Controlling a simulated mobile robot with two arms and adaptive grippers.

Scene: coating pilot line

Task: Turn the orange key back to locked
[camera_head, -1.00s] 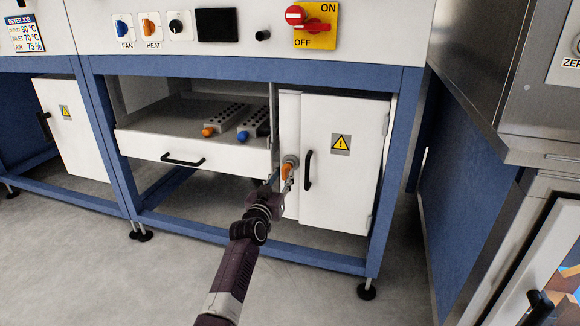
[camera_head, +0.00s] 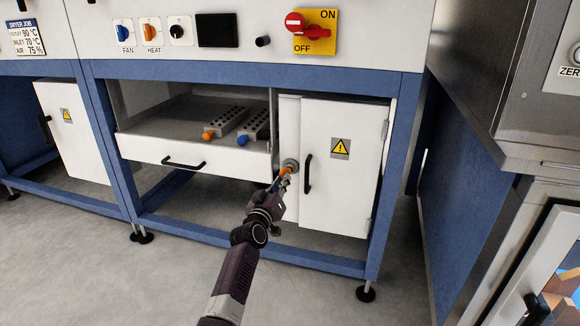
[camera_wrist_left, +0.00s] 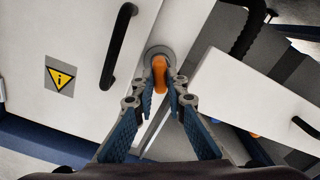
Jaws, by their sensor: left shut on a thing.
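The orange key (camera_head: 286,171) sits in a round grey lock on the white panel beside the cabinet door. In the left wrist view the key (camera_wrist_left: 159,74) stands about upright in that picture, between the fingertips. My left gripper (camera_head: 281,180) is shut on the key, with its blue-padded fingers on either side of it; it also shows in the left wrist view (camera_wrist_left: 161,84). The cabinet door (camera_head: 340,165) with a black handle and a yellow warning sign is closed. My right gripper is in neither view.
An open white drawer (camera_head: 220,161) left of the lock holds two grey blocks with an orange and a blue knob. The door handle (camera_head: 308,174) is close right of the key. A blue frame leg (camera_head: 396,170) stands further right.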

